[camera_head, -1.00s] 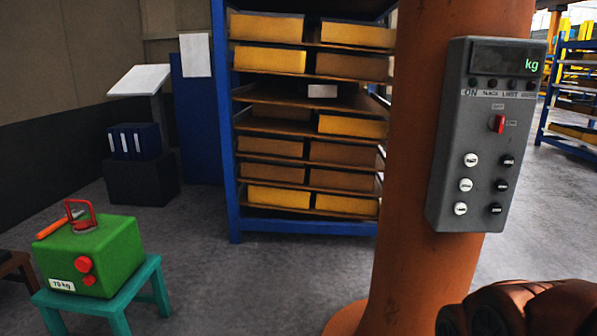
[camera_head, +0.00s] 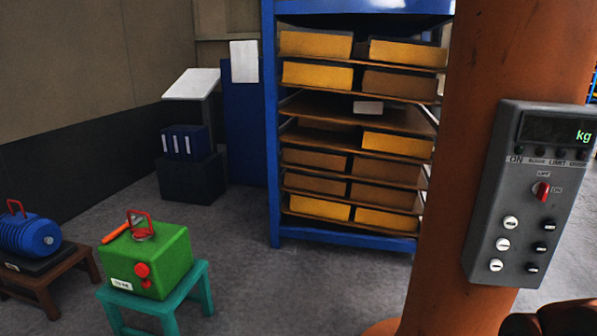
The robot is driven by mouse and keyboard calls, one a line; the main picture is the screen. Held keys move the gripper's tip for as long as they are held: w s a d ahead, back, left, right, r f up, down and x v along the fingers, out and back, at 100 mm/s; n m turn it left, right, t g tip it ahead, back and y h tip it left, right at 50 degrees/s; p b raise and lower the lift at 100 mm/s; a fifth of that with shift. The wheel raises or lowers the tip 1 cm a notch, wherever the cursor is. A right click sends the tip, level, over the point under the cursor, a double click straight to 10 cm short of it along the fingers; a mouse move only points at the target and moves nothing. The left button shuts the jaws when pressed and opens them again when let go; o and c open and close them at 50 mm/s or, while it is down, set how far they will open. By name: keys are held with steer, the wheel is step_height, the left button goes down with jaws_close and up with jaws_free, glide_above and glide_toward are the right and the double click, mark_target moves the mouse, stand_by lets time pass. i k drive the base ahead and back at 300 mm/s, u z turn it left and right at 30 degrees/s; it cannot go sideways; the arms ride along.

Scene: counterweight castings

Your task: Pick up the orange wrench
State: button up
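The orange wrench (camera_head: 116,231) lies on the top of a green box-shaped casting (camera_head: 172,250), at its left edge beside a red lifting handle (camera_head: 141,223). Part of the wrench is hidden behind the handle. The green casting stands on a teal stool (camera_head: 199,287) at the lower left. My gripper's fingers are not in view. Only an orange-brown part at the bottom right corner shows, which looks like my arm.
A blue motor-like casting (camera_head: 30,236) sits on a brown stool (camera_head: 49,282) at the far left. A blue rack (camera_head: 272,150) with yellow bins stands at the back centre. An orange column (camera_head: 462,170) with a grey control box (camera_head: 520,200) is on the right. Grey floor (camera_head: 290,290) lies open between.

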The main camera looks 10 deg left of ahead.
mark_target(114, 234)
steer(key=u, duration=1.6)
